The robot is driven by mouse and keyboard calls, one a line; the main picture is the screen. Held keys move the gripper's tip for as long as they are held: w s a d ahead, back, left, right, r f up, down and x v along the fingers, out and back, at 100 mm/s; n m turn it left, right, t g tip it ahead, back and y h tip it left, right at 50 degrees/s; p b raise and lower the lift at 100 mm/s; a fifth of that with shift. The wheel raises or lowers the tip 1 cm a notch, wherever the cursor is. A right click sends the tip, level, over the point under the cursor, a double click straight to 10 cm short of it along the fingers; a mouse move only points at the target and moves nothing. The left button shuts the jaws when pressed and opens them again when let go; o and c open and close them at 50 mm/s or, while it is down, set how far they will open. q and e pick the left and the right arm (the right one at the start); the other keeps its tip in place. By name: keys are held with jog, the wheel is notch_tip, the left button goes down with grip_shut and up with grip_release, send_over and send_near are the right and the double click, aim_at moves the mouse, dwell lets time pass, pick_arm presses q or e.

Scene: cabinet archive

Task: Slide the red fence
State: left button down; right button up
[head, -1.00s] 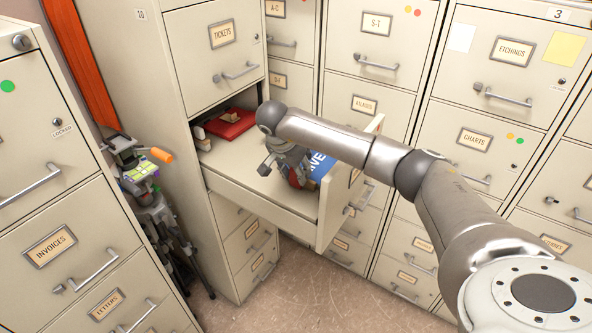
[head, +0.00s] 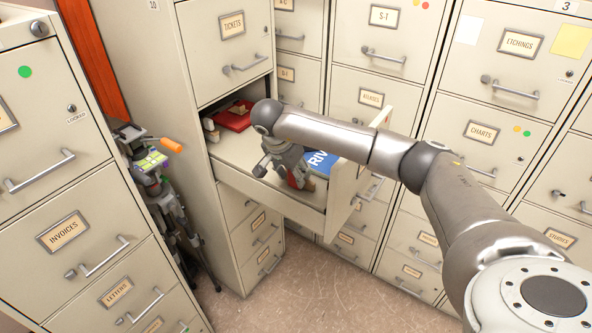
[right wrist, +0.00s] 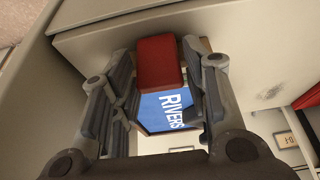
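The red fence (right wrist: 160,62) shows in the right wrist view as a red block between my right gripper's fingertips (right wrist: 158,72). The right fingertip lies close along its side. I cannot tell whether both fingers press on it. In the head view my right gripper (head: 285,165) points down into the open drawer (head: 270,195), with a small red part (head: 299,180) of the fence beside it. My left gripper is not in view.
A red item (head: 236,118) lies at the drawer's back, beside small pale objects. The Tickets drawer (head: 225,60) is directly above. A tripod-like device (head: 160,185) stands in the gap between cabinets. More cabinets stand left and right. The floor (head: 310,285) below is clear.

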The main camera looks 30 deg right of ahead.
jog(key=shift+o, duration=0.9)
jog(key=shift+w+a, duration=0.1)
jog(key=shift+a, duration=0.1)
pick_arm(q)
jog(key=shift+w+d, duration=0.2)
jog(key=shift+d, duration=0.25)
pick_arm(e)
jog(key=shift+d, duration=0.1)
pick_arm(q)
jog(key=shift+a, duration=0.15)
pick_arm(e)
jog(key=shift+d+r, duration=0.1)
jog(key=shift+r, duration=0.05)
jog(key=shift+r, duration=0.35)
jog(key=v, duration=1.1)
jog(key=shift+a, duration=0.45)
